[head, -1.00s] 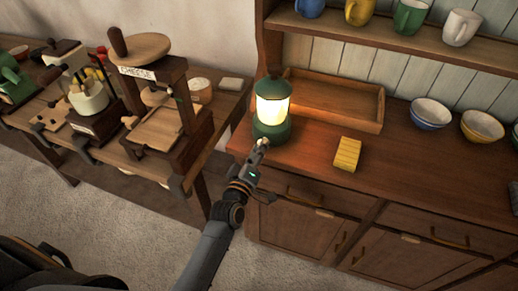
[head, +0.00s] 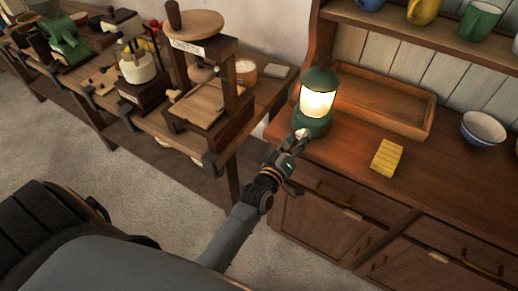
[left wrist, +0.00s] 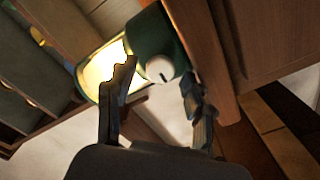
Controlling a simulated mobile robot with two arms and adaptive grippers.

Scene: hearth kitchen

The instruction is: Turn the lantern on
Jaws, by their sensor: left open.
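The green lantern (head: 318,100) stands upright at the left end of the wooden dresser top. Its glass glows bright yellow-white. In the left wrist view the lantern (left wrist: 150,36) shows its green base with a pale round knob (left wrist: 159,69) that has a dark mark on it. My left gripper (head: 303,136) is at the front of the lantern's base. In the left wrist view the open fingers (left wrist: 155,88) stand on either side of the knob, with nothing held between them. I cannot tell whether a finger touches the lantern. My right gripper is not in view.
A wooden tray (head: 427,122) lies behind the lantern. A yellow sponge-like block (head: 387,157) and a bowl (head: 483,129) are to the right. A cheese press (head: 205,105) stands on the workbench at left. Dresser top in front of the tray is mostly clear.

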